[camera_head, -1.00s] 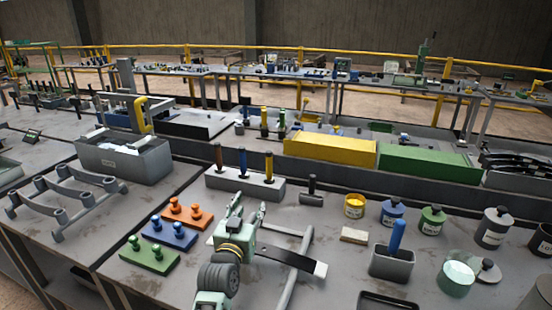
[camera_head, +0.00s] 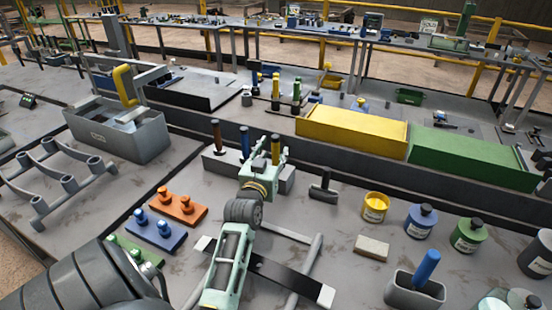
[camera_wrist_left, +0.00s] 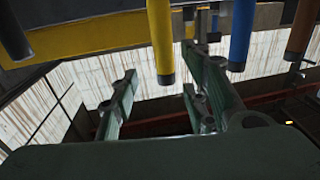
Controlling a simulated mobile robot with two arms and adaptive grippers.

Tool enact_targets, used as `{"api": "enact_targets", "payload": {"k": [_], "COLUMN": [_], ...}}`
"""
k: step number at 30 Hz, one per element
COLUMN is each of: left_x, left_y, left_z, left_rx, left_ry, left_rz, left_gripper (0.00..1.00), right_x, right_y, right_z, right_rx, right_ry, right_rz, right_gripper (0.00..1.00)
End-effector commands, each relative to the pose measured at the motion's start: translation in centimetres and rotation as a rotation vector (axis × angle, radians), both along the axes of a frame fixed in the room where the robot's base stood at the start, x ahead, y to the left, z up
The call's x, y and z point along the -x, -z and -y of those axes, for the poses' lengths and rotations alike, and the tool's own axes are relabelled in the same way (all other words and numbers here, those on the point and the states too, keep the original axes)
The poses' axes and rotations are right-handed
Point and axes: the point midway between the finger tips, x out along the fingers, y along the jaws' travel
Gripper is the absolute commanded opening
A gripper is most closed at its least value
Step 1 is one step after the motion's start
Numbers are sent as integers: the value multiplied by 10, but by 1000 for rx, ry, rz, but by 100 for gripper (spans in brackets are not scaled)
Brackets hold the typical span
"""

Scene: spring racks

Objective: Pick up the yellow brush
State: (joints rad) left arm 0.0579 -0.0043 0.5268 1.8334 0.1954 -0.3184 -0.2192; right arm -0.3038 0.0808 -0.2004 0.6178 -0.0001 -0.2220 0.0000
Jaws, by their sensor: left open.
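My left gripper (camera_head: 262,163) is open at the rack's right part, close to the yellow handle and partly hiding the rack. In the left wrist view the yellow handle (camera_wrist_left: 161,45) shows between the two open fingers (camera_wrist_left: 165,95) across the picture, with the blue handle (camera_wrist_left: 241,35) beyond the right finger. I cannot tell whether a finger touches it. The brush's lower end is hidden. My right gripper is not in view.
Yellow (camera_head: 352,130) and green (camera_head: 470,157) bins stand behind.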

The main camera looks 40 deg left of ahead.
Motion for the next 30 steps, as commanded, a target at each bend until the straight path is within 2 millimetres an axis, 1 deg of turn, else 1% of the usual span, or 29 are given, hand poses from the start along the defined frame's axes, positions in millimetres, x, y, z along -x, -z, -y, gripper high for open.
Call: {"api": "enact_targets", "payload": {"k": [2, 6, 10, 14, 20, 30], "left_x": [-7, -22, -35, -40, -40, -39], "left_y": [-3, -4, -2, -1, -1, -1], "left_z": [-7, -20, -25, -27, -27, -27], "left_rx": [-1, 0, 1, 0, 0, 1], "left_ry": [0, -1, 0, 0, 0, 0], "left_rz": [0, 0, 0, 0, 0, 0], "left_gripper": [42, 42, 42, 42, 42, 13], "right_x": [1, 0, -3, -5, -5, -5], "right_y": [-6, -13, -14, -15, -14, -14], "right_z": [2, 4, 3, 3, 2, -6], "right_rx": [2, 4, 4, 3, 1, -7], "right_ry": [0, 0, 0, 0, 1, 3], "right_rz": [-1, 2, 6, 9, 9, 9], "right_gripper": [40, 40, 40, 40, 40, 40]}}
